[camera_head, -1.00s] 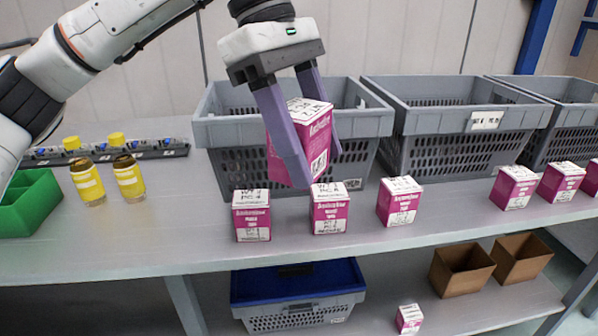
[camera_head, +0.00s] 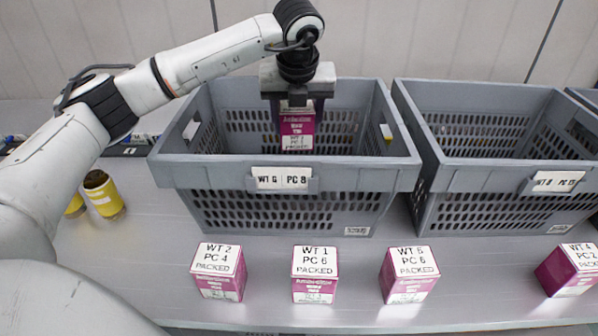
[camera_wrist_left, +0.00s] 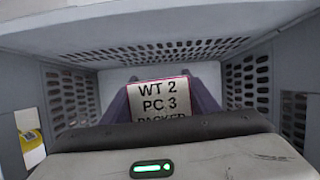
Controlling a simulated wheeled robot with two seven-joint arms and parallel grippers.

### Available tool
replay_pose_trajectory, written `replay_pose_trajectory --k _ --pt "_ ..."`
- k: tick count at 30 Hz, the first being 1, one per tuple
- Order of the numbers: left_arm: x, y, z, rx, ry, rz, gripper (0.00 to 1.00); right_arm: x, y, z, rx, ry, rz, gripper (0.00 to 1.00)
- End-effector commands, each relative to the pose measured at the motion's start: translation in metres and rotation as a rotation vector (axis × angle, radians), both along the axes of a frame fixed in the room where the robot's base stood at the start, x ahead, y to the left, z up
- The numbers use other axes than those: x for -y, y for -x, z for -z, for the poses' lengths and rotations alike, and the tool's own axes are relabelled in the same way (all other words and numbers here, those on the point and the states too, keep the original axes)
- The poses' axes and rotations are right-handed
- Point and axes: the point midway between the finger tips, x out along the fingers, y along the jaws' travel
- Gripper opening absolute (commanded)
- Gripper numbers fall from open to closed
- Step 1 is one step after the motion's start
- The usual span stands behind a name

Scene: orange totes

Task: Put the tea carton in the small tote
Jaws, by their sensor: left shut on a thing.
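My left gripper (camera_head: 297,108) is shut on a magenta and white tea carton (camera_head: 297,130) and holds it upright inside a grey tote (camera_head: 200,172) whose front card reads "WT 6 PC 8". The front wall hides the tote's floor, so I cannot tell whether the carton touches it. In the left wrist view the carton (camera_wrist_left: 164,98) shows "WT 2 PC 3 PACKED" on its white top, between the purple fingers, with slotted tote walls (camera_wrist_left: 262,85) around it. My right gripper is not in view.
A second grey tote (camera_head: 480,170) stands to the right. Several similar cartons stand in front, including one marked "WT 1 PC 6" (camera_head: 315,273). Yellow-labelled jars (camera_head: 104,194) stand left of the tote.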

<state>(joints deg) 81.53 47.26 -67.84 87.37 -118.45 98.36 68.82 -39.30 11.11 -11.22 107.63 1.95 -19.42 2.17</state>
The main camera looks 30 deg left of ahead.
Motion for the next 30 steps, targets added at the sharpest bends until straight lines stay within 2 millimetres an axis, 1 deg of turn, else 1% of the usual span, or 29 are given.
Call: replay_pose_trajectory --k 1,4,6,12,20,25,27,30 --pt "-0.006 0.003 0.0 0.005 0.0 0.02 0.26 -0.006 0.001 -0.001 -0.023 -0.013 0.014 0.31" --pt "-0.009 0.007 0.006 0.003 0.001 0.053 0.26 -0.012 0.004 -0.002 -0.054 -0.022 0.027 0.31" --pt "-0.01 0.008 0.017 0.0 0.0 0.064 0.26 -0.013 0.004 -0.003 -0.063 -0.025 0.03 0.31" --pt "-0.009 0.009 0.053 0.0 0.001 0.066 0.26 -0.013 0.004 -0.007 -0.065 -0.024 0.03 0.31" --pt "-0.009 0.008 0.076 0.001 0.002 0.065 0.26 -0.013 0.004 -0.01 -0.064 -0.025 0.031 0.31" --pt "-0.009 0.009 0.1 0.0 0.002 0.067 0.26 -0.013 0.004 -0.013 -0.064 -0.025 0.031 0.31" --pt "-0.009 0.008 0.104 0.003 0.003 0.067 0.26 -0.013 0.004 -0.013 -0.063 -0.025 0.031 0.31" --pt "-0.009 0.008 0.104 0.004 0.003 0.066 0.26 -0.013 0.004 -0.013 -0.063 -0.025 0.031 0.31"
